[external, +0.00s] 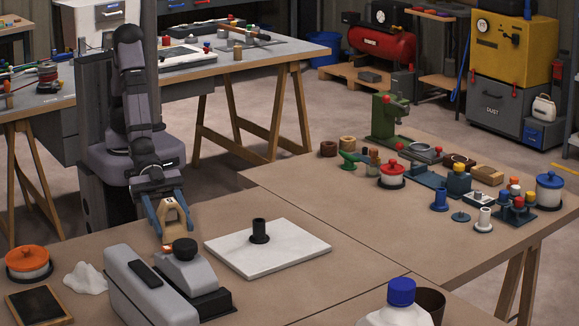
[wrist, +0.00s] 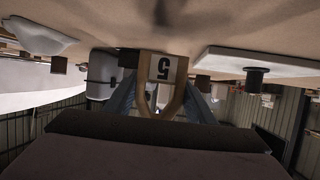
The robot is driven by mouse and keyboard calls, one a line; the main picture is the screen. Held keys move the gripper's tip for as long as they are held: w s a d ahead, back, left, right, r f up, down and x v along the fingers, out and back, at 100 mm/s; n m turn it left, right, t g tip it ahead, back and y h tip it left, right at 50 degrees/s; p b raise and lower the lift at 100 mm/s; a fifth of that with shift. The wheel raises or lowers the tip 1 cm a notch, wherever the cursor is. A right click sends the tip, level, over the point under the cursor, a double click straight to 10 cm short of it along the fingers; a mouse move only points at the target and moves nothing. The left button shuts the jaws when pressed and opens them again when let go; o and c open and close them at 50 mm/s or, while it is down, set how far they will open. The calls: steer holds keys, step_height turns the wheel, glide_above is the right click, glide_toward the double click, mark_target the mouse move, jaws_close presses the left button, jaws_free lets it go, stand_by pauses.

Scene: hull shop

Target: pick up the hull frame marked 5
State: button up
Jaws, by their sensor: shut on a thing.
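In the wrist view the wooden frame (wrist: 163,66) shows a white label with a 5, upside down. My gripper (external: 168,222) is shut on it, with one blue finger on each side. In the wrist view the fingers of my gripper (wrist: 160,98) flank the frame. I cannot tell whether the frame touches the table.
A white slab (external: 295,262) with a black peg (external: 260,231) lies to the right. A grey machine (external: 150,285) with a black knob stands in front. An orange-lidded pot (external: 27,262) and white cloth (external: 87,278) are at left. Bare table lies behind the slab.

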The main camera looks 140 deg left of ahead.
mark_target(170, 200)
step_height(170, 200, up, 7)
steer(key=shift+r, duration=0.1)
steer(key=shift+a, duration=0.1)
